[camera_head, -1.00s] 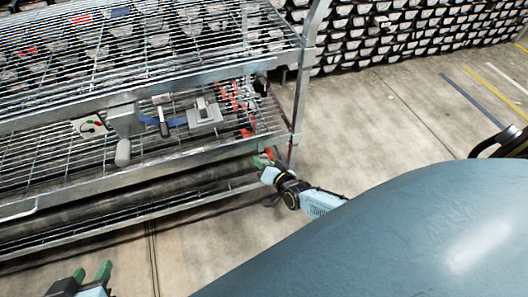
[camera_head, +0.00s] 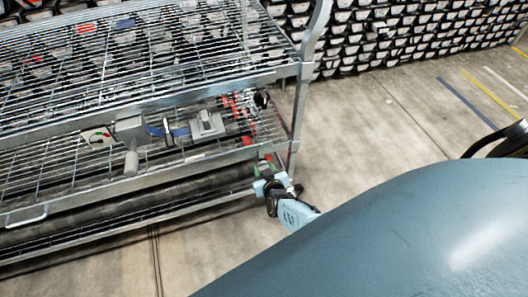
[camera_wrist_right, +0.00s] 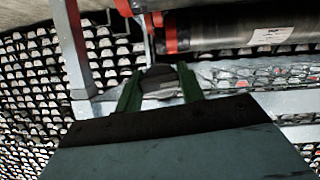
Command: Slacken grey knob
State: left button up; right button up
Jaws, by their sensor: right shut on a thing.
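The grey knob (camera_wrist_right: 158,78) sits between the two green fingers of my right gripper (camera_wrist_right: 159,88) in the right wrist view. The fingers touch it from both sides, so the gripper is shut on it. In the head view, my right gripper (camera_head: 264,166) is at the right end of the metal rack (camera_head: 210,157), just below the edge of its middle shelf. The knob cannot be made out there, as the gripper covers that spot. My left gripper is in neither current view.
On the middle shelf are a box with red and green buttons (camera_head: 97,138), a grey device with a hanging handle (camera_head: 131,128), a grey block (camera_head: 207,124) and red parts (camera_head: 240,108). Black core trays (camera_head: 400,30) line the back.

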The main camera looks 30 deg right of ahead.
jog(key=shift+a+n, duration=0.1)
jog(key=shift+n, duration=0.3)
jog(key=shift+h, duration=0.3)
jog(key=o, duration=1)
